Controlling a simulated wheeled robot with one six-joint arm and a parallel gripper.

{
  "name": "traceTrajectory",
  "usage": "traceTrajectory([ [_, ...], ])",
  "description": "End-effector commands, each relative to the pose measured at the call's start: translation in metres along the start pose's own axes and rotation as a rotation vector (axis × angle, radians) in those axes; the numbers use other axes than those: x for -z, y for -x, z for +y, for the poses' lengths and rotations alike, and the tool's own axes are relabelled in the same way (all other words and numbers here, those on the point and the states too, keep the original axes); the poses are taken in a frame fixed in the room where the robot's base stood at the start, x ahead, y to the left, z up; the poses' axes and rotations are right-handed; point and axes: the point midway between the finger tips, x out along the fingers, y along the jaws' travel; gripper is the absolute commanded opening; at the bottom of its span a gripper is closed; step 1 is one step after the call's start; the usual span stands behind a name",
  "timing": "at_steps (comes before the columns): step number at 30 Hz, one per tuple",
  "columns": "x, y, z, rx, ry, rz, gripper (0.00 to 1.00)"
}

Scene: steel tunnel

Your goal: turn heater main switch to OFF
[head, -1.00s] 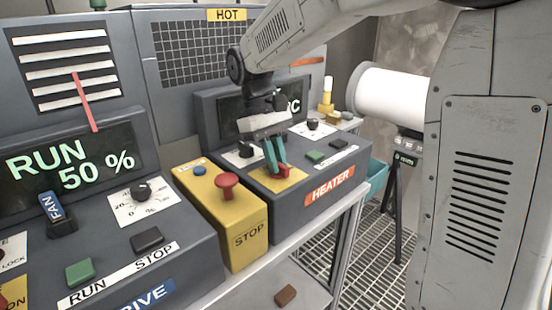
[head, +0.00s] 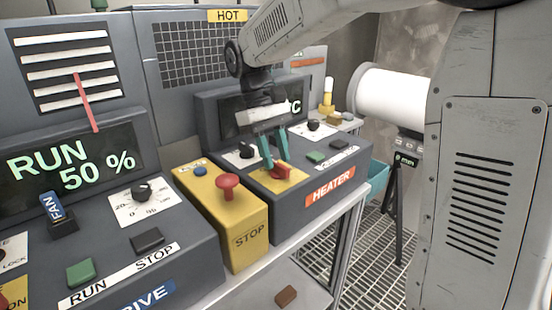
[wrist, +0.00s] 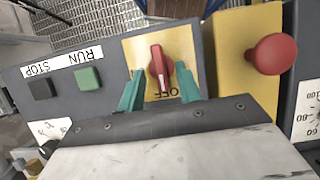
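The heater main switch is a red rotary handle (head: 283,172) on a yellow plate (head: 292,182) on the heater panel. In the wrist view the red handle (wrist: 157,66) stands nearly upright in the picture, and its lower, white-marked end lies by the upside-down OFF lettering (wrist: 170,92). My gripper (head: 274,147) is just above the switch. Its teal fingers are apart, one on each side of the handle in the wrist view (wrist: 159,78), with gaps to it. Part of the plate's lettering is hidden by the gripper.
A yellow box with a red STOP button (head: 227,184) stands left of the heater panel. A green button (head: 315,156), a black button (head: 339,144) and a black knob (head: 313,125) are right of the switch. The heater display (head: 232,116) stands behind my gripper.

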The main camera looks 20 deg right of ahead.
Motion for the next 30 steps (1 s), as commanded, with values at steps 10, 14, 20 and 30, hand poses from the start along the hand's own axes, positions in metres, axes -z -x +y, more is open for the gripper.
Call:
traceTrajectory([
  [10,0.001,0.055,0.000,-0.001,0.001,0.002,0.35],
  [14,0.000,0.062,0.000,-0.001,0.001,0.001,0.35],
  [20,0.000,0.063,-0.001,-0.001,0.001,0.001,0.35],
  [30,-0.007,0.062,-0.001,0.000,-0.006,0.014,0.35],
])
